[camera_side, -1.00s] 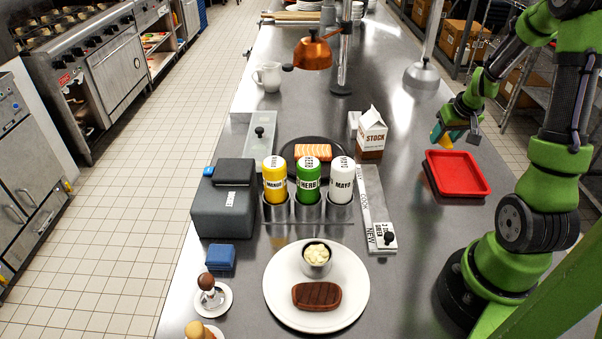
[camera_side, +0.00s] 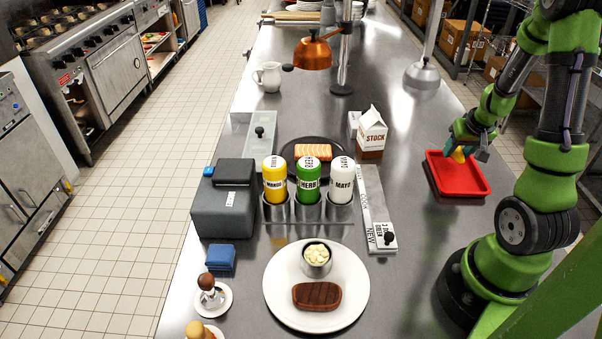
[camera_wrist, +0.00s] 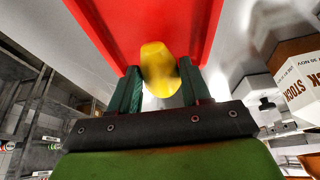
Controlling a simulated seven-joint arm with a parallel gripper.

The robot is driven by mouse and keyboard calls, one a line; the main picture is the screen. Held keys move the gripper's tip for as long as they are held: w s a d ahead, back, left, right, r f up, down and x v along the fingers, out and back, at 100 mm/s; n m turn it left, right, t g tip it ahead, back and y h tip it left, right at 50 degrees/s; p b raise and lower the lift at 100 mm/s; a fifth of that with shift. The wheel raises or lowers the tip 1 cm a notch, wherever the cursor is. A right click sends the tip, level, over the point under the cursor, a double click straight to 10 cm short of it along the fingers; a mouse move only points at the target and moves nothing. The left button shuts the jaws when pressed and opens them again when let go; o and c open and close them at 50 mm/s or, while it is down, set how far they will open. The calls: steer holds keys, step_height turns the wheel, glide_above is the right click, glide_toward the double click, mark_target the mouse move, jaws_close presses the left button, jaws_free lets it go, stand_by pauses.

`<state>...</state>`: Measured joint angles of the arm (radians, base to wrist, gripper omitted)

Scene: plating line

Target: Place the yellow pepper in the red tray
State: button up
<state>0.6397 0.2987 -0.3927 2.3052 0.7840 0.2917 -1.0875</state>
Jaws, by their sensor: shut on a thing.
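The yellow pepper (camera_wrist: 160,68) is between the two fingers of my gripper (camera_wrist: 160,88) in the wrist view, and the gripper is shut on it. In the side view the pepper (camera_side: 458,157) shows as a small yellow patch at the fingertips of my gripper (camera_side: 468,155), partly hidden by them. The red tray (camera_side: 468,187) lies on the steel counter at the right. The gripper and pepper are over the tray's far part. The red tray (camera_wrist: 120,25) also fills the upper middle of the wrist view. Whether the pepper touches the tray floor I cannot tell.
A stock carton (camera_side: 371,135) stands left of the tray, beside a dark plate with salmon (camera_side: 313,152). Bottles in a holder (camera_side: 308,208) and a white plate with a steak (camera_side: 280,305) are further left. The counter between carton and tray is clear.

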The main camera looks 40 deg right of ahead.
mark_target(456, 159)
steer(key=shift+f, duration=1.65)
steer(key=shift+s+f, duration=0.1)
steer(key=o, duration=1)
steer(key=shift+o, duration=0.2)
